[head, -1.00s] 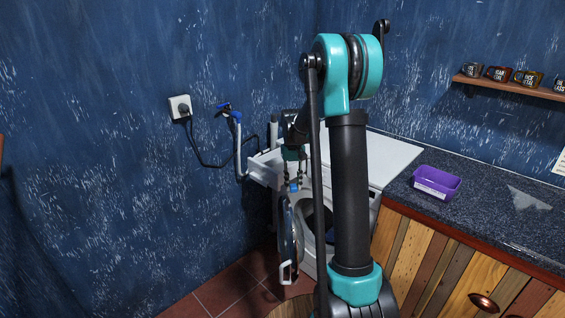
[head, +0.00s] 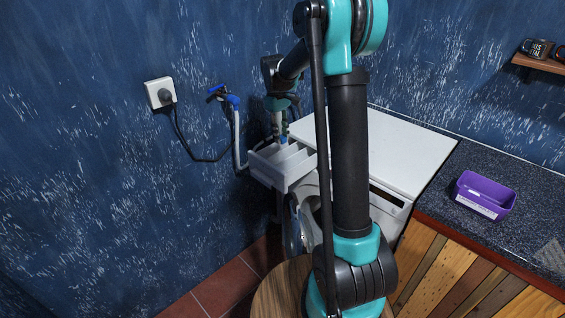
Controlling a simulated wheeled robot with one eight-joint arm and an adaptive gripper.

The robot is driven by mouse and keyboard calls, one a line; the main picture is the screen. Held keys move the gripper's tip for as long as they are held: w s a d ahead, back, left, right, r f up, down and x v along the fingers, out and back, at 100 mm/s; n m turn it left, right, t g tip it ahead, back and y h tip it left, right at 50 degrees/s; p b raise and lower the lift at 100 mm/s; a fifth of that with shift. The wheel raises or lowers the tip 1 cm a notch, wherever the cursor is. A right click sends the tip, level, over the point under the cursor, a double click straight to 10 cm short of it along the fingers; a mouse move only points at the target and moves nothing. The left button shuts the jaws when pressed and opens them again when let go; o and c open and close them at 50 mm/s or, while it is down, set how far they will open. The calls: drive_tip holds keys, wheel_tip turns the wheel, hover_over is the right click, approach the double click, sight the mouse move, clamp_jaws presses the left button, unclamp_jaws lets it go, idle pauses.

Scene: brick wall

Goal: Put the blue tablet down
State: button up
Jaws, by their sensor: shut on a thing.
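My gripper (head: 281,137) is above the open white drawer (head: 279,182) of the washing machine, near the wall. It is shut on the blue tablet, which is too small and too covered by the fingers to make out clearly now. The drawer is pulled out to the left of the machine's white top (head: 400,140) and has divided compartments. I cannot tell which compartment lies under the fingers.
The machine's round door (head: 297,228) stands open below the drawer. A grey hose with a blue tap (head: 233,102) and a socket with a plug (head: 160,94) are on the wall. A purple basket (head: 484,196) sits on the dark counter (head: 520,232).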

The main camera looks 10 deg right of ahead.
wheel_tip(320, 180, down, 13)
drive_tip(key=shift+f, duration=0.1)
idle(0.4)
drive_tip(key=o, duration=0.9)
drive_tip(key=shift+o, duration=0.2)
drive_tip(key=r, duration=0.8)
drive_tip(key=w+a+r, duration=0.1)
drive_tip(key=r, duration=0.3)
drive_tip(key=s+d+f+m+t, duration=0.2)
drive_tip(key=s, duration=0.8)
drive_tip(key=s+d+f+m+t, duration=0.1)
drive_tip(key=s+d+f+m, duration=0.1)
drive_tip(key=s, duration=0.8)
drive_tip(key=s+d+f+m+t+y, duration=0.1)
drive_tip(key=s+d+f+m+t, duration=0.1)
drive_tip(key=s, duration=0.9)
drive_tip(key=shift+d+f+m+t, duration=0.2)
drive_tip(key=shift+f+m+t, duration=0.1)
drive_tip(key=shift+f+m, duration=0.25)
drive_tip(key=shift+r, duration=0.1)
